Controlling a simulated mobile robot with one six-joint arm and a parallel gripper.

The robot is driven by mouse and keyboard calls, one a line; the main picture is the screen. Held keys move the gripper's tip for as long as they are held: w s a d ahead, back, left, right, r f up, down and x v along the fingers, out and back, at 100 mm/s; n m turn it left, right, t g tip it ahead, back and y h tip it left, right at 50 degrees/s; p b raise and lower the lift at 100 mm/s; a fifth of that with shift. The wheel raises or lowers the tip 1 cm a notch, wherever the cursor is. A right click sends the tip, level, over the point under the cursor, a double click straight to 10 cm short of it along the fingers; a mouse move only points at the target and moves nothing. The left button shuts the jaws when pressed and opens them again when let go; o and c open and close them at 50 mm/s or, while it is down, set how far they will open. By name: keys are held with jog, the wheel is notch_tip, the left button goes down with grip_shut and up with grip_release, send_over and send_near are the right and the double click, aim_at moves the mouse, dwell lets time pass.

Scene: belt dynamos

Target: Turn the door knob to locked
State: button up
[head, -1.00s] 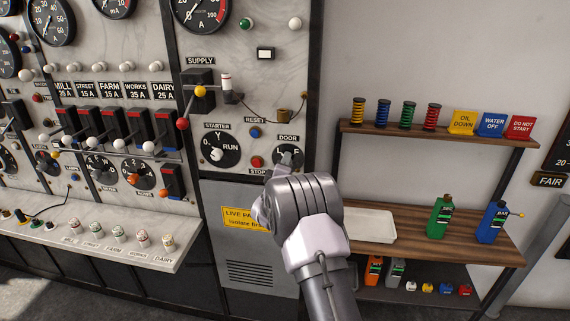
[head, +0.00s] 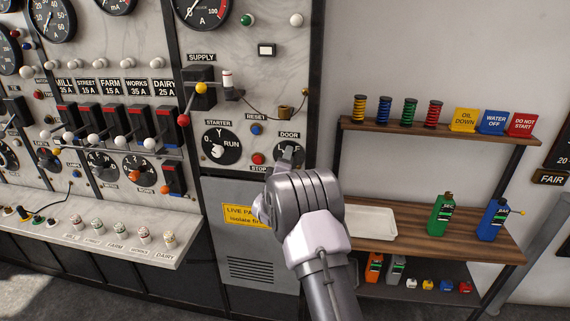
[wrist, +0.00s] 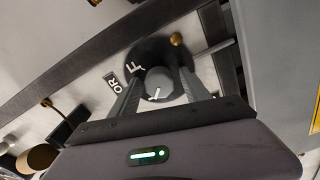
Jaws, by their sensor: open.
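The door knob (wrist: 158,86) is a round grey knob with a white pointer line, on a black dial (wrist: 165,57) of the grey panel. In the head view the dial (head: 289,149) sits below the DOOR label (head: 288,135), partly hidden by my gripper. My gripper (wrist: 157,90) is open, with one finger on each side of the knob in the wrist view. I cannot tell whether the fingers touch it. A brass stud (wrist: 177,39) is at the dial's edge.
The red stop button (head: 258,158) and the starter dial (head: 220,146) are just left of the door dial. A shelf unit (head: 440,240) with bottles and a white tray (head: 372,222) stands right.

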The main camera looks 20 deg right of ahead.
jog(key=v, duration=1.7)
jog(key=shift+a+b, duration=0.2)
jog(key=shift+b, duration=0.15)
jog(key=shift+s, duration=0.1)
jog(key=s+a+r+m+g+y+b, duration=0.1)
jog(key=s+a+m+g+y+b, duration=0.2)
jog(key=s+a+m+y+b, duration=0.65)
jog(key=s+a+f+m+g+b, duration=0.1)
jog(key=s+a+f+g, duration=0.1)
jog(key=s, duration=0.7)
jog(key=s+a+f+m+g+y+b, duration=0.1)
jog(key=s+a+f+g, duration=0.1)
jog(key=s, duration=0.7)
jog(key=s+a+f+m+g+y+b, duration=0.1)
jog(key=s+a+f+g, duration=0.1)
jog(key=s, duration=0.7)
jog(key=shift+f, duration=0.85)
jog(key=shift+s+a+y, duration=0.1)
jog(key=shift+a+y, duration=0.05)
jog(key=shift+y, duration=0.1)
